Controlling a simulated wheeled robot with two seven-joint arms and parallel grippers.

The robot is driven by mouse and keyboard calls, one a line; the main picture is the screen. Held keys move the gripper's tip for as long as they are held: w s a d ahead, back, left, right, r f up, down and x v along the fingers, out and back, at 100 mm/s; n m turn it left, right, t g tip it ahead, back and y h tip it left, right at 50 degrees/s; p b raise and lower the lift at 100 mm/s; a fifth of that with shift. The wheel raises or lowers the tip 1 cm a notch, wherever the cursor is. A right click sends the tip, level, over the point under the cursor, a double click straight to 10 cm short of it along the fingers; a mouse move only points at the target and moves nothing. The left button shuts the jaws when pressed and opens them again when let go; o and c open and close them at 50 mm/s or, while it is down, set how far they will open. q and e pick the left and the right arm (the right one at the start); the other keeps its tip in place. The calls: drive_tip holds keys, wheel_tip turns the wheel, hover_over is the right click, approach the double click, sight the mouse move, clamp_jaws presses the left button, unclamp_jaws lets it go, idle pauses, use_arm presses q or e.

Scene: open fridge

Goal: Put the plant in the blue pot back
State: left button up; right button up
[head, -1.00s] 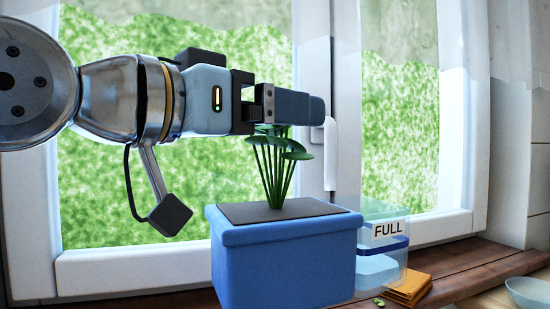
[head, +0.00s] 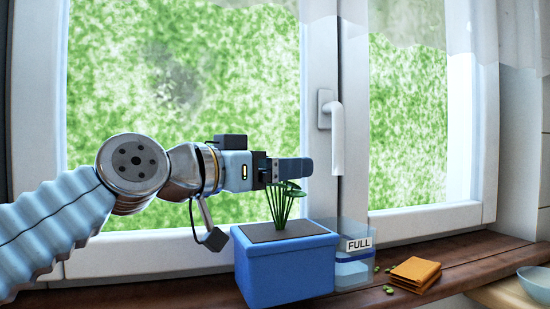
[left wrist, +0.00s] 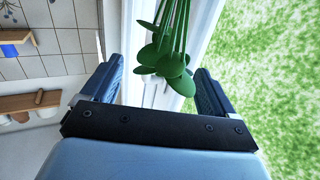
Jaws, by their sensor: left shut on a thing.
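The plant (head: 283,205) has thin green stems and round leaves. Its stems rise from dark soil in a blue box-shaped pot (head: 288,275). The pot looks upright at the window sill; I cannot tell whether its base touches the sill. My left gripper (head: 303,168) comes in level from the left and is shut on the plant's leafy top, above the pot. In the left wrist view, the leaves (left wrist: 165,58) lie between the fingers of my left gripper (left wrist: 158,73), and the pot is out of view. My right gripper is not in view.
A clear container marked FULL (head: 354,268) stands right of the pot, partly behind it. An orange folded cloth or wallet (head: 416,270) and several small green bits lie farther right. A pale bowl (head: 537,283) is at the right edge. The window handle (head: 337,135) juts out above.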

sight(272, 231)
use_arm(q)
drive_tip(key=shift+w+f+b, duration=0.1)
drive_tip(key=shift+f+b, duration=0.25)
drive_tip(key=shift+f, duration=1.05)
drive_tip(key=o, duration=1.6)
drive_tip(key=shift+f, duration=0.25)
drive_tip(key=shift+o, duration=1.1)
drive_tip(key=shift+a+f+b, duration=0.1)
drive_tip(key=shift+a+b, duration=0.15)
drive_tip(key=shift+b, duration=0.05)
drive_tip(key=b+v, duration=0.3)
drive_tip(key=v, duration=1)
drive_tip(key=shift+s+r, duration=0.25)
